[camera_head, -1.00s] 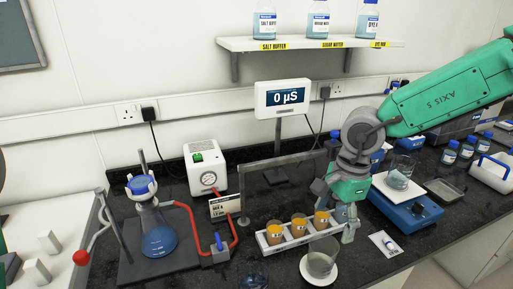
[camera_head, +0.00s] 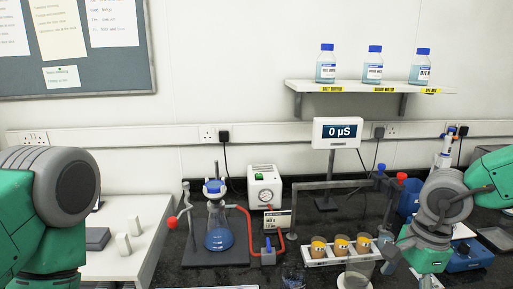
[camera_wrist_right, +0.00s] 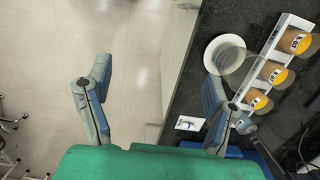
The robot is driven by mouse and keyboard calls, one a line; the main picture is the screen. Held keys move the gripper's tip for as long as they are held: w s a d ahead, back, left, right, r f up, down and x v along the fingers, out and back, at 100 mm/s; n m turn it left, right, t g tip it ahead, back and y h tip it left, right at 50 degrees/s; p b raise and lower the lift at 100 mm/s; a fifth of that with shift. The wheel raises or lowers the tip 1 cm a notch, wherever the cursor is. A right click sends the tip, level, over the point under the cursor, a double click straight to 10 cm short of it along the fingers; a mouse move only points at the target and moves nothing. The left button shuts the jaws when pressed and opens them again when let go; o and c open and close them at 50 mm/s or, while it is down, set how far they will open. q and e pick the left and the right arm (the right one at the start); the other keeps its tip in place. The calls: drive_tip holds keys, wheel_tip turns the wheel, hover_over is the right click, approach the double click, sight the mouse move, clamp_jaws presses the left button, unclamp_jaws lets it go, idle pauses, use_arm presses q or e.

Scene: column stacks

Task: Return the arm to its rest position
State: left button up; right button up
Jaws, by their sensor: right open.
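My right arm (camera_head: 445,205) comes in from the right edge of the head view. Its gripper (camera_head: 410,275) hangs low at the bottom right, partly cut off by the frame. In the right wrist view my right gripper (camera_wrist_right: 156,78) is open, with nothing between its fingers. The left finger is over the pale floor; the right finger is over the bench edge, close to a glass beaker on a white dish (camera_wrist_right: 211,64). My left arm shows as green and grey links at the left of the head view; its gripper is out of frame.
A white rack (camera_head: 318,262) with amber-filled cups stands left of my right gripper. A glass beaker (camera_head: 358,275) is at the bottom edge. A blue flask (camera_head: 219,238), a gauge box (camera_head: 264,182) and a meter display (camera_head: 338,133) stand farther left and behind. Open floor (camera_wrist_right: 125,30) lies beyond the bench edge.

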drive_tip(key=s+d+f+n+t+h+b, duration=0.1)
drive_tip(key=s+d+f+n+h+b, duration=0.15)
drive_tip(key=f, duration=0.55)
drive_tip(key=s+d+f+n+t+h+b, duration=0.1)
drive_tip(key=s+f+n+b, duration=0.15)
drive_tip(key=f, duration=0.55)
drive_tip(key=s+d+f+n+h+b, duration=0.2)
drive_tip(key=f+n+b, duration=0.15)
drive_tip(key=f, duration=0.55)
drive_tip(key=s+a+f+n+y+b, duration=0.2)
drive_tip(key=s+f+n+b, duration=0.1)
drive_tip(key=s+f, duration=0.3)
drive_tip(key=s+a+f+n+g+y+b, duration=0.1)
drive_tip(key=s+a+f+n+y+b, duration=0.1)
drive_tip(key=s+f+n, duration=0.4)
drive_tip(key=s+a, duration=0.1)
drive_tip(key=s, duration=0.2)
drive_tip(key=shift+s+a+f+b, duration=0.2)
drive_tip(key=shift+s+f+b, duration=0.2)
